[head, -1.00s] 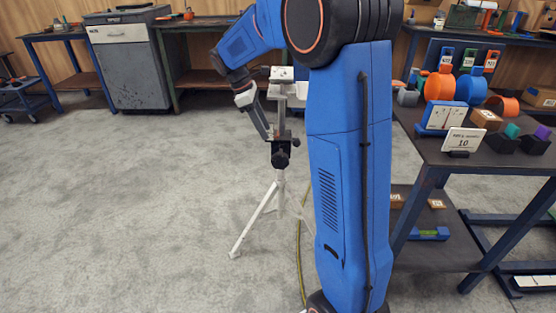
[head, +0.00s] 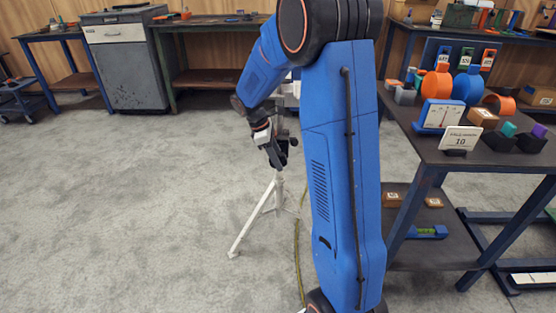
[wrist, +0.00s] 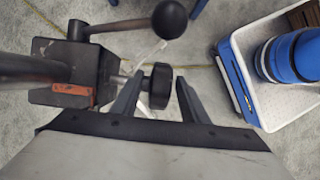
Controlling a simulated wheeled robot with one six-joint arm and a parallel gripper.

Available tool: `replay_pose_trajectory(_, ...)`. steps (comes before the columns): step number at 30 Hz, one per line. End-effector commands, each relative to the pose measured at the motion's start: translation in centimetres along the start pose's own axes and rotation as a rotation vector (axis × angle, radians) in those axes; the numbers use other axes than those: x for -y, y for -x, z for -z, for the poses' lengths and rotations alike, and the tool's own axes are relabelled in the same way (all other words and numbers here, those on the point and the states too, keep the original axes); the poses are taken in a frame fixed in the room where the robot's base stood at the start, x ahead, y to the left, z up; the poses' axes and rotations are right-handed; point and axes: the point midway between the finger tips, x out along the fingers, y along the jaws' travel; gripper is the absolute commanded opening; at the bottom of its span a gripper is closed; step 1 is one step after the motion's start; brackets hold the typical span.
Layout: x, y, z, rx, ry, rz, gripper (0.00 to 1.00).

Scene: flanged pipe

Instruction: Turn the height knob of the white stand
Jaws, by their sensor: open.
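The white stand (head: 252,218) is a tripod on the floor behind my arm, with its upper part largely hidden by the arm in the head view. In the wrist view its dark clamp block (wrist: 75,72) is at the left, with a black ball-ended handle (wrist: 169,19) above. The black height knob (wrist: 160,86) sticks out to the right of the block on a short metal shaft. My gripper (wrist: 157,88) is open, with one finger on each side of the knob. It also shows in the head view (head: 274,157) at the stand's upper part. I cannot tell whether the fingers touch the knob.
A dark table (head: 425,140) with orange and blue rings, a gauge and small blocks stands at the right. A grey cabinet (head: 127,65) and benches line the back wall. A yellow cable lies on the floor by the stand. The floor at the left is clear.

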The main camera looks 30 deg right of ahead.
Motion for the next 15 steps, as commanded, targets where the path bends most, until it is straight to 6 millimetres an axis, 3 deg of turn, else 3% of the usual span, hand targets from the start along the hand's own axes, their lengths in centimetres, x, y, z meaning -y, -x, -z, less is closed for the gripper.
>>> replay_pose_trajectory(9,-0.02,-0.25,0.0,0.0,0.0,-0.001,0.41)
replay_pose_trajectory(15,-0.02,-0.24,0.0,0.0,0.0,0.0,0.0)
